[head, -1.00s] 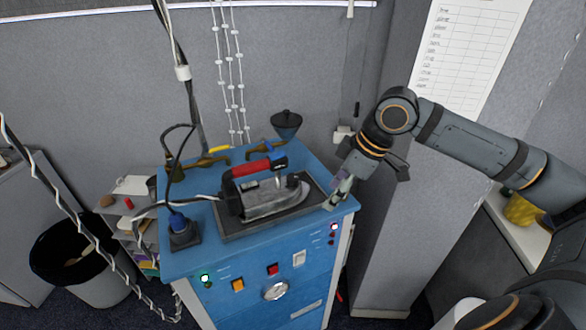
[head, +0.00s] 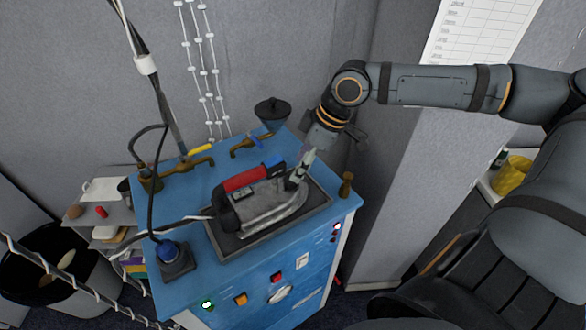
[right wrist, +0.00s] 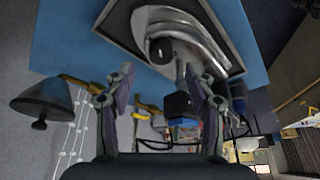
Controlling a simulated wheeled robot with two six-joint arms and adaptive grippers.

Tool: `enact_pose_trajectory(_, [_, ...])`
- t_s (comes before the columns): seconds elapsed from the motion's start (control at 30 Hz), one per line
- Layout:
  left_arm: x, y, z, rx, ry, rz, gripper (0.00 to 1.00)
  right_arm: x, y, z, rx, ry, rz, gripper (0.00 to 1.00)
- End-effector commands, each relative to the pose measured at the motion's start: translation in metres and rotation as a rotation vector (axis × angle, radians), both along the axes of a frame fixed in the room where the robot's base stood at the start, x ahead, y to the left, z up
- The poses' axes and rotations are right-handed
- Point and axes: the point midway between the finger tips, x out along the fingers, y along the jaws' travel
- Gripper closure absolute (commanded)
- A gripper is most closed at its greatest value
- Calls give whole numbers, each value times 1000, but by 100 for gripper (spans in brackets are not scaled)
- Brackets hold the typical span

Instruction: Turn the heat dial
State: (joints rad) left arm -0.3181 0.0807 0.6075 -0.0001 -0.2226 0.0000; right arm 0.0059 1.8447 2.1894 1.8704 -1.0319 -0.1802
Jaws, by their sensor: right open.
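A steam iron (head: 262,205) with a grey metal body and a red handle (head: 245,178) rests in a dark tray (head: 225,247) on a blue cabinet. A dark blue dial (head: 274,160) stands at the front end of the handle. In the right wrist view the dial (right wrist: 179,104) shows between the fingers, closer to the right-hand one. My right gripper (head: 303,165) is open and empty over the iron's nose, just right of the dial in the head view. I cannot tell whether a finger touches the dial. My left gripper is not in view.
Brass taps (head: 190,165) and a dark funnel (head: 272,112) stand along the cabinet's back edge. A brass knob (head: 346,185) stands at its right corner. The cabinet front has buttons and lights.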

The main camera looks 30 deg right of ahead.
Motion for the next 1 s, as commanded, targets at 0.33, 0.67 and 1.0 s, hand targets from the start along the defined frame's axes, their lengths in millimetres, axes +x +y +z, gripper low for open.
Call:
enact_pose_trajectory(0.33, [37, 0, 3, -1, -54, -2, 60, 11, 10, -39, -5, 4, 0, 45])
enact_pose_trajectory(0.67, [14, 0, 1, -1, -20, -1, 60, 14, 13, -46, -1, -2, 0, 45])
enact_pose_trajectory(1.0, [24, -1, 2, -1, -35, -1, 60, 14, 13, -45, -1, -2, -1, 79])
